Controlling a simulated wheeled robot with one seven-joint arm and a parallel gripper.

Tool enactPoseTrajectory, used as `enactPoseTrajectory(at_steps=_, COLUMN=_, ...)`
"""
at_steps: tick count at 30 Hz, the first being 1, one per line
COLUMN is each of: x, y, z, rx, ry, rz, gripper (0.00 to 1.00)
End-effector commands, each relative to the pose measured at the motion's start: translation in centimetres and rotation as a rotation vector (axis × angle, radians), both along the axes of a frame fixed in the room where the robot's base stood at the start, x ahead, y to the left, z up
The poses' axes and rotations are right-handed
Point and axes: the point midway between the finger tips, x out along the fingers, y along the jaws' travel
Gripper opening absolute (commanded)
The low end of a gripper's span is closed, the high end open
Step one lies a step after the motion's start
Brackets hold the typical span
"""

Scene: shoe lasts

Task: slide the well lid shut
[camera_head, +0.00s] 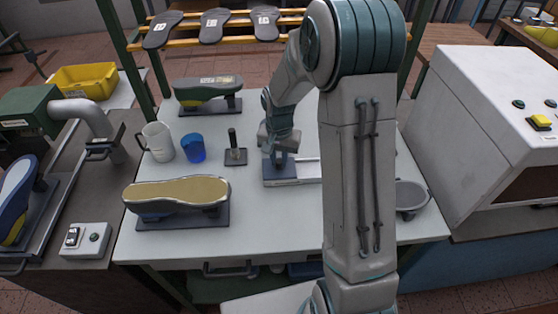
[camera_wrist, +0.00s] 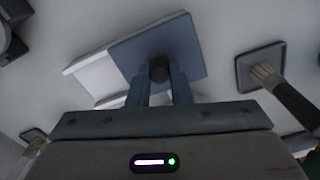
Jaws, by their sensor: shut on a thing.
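The well lid (camera_wrist: 191,52) is a flat blue-grey plate with a dark round knob (camera_wrist: 159,69). It lies on a pale well body (camera_wrist: 97,76), part of which shows uncovered at the left in the wrist view. My gripper (camera_wrist: 160,85) is shut on the knob, with one finger on each side. In the head view my gripper (camera_head: 280,157) is low over the lid (camera_head: 278,172), which covers the left end of the well. A pale stretch of the well body (camera_head: 308,171) shows to its right, and my arm hides what is further right.
A brush on a dark stand (camera_head: 236,156) is just left of the lid. A blue cup (camera_head: 193,148), a white mug (camera_head: 158,142) and shoe lasts (camera_head: 176,190) (camera_head: 207,90) stand further left.

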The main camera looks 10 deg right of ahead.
Motion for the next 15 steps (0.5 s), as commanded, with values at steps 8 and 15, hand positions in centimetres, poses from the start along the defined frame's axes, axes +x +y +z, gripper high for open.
enactPoseTrajectory(at_steps=8, x=0.16, y=0.59, z=0.18, rx=0.004, ry=-0.005, rz=0.008, gripper=0.38)
enactPoseTrajectory(at_steps=15, x=0.08, y=0.42, z=0.12, rx=0.003, ry=-0.003, rz=0.006, gripper=0.41)
